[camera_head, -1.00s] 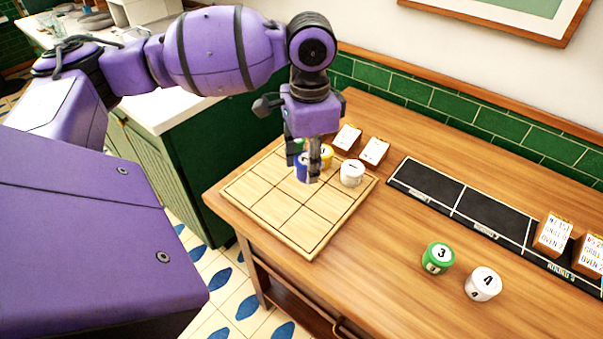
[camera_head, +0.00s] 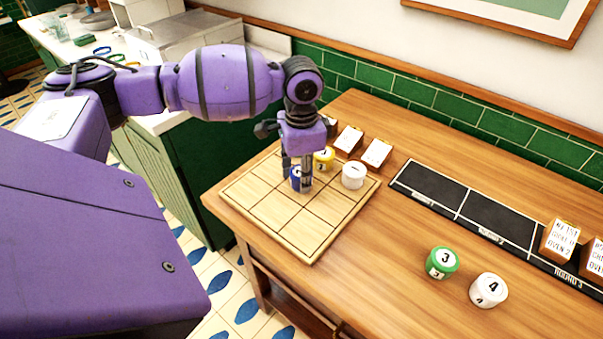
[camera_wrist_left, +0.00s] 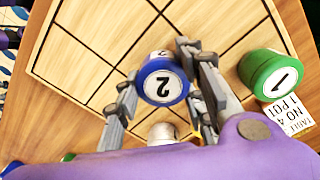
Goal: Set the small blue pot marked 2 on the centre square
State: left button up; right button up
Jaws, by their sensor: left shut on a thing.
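The small blue pot marked 2 (camera_head: 296,179) is between the fingers of my left gripper (camera_head: 304,176), which is shut on it. In the left wrist view the pot (camera_wrist_left: 163,82) shows its white lid with the 2, a finger on each side. The pot is at the middle of the wooden grid board (camera_head: 316,244), over or on the centre square. I cannot tell whether its base touches the board. The fingers hide part of the pot and of that square. My right gripper is not in view.
A yellow pot (camera_head: 325,158) and a white pot (camera_head: 353,175) stand close by on the board's far side. A green pot marked 1 (camera_wrist_left: 268,75) shows in the left wrist view. Green pot 3 (camera_head: 442,262) and white pot 4 (camera_head: 488,289) stand right. The board's near squares are clear.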

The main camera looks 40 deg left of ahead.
pick_arm(q)
jog(key=shift+f, duration=0.1)
jog(key=o, duration=1.3)
jog(key=shift+c, duration=0.2)
notch_tip(320, 180, up, 12)
jog(key=shift+p, duration=0.4)
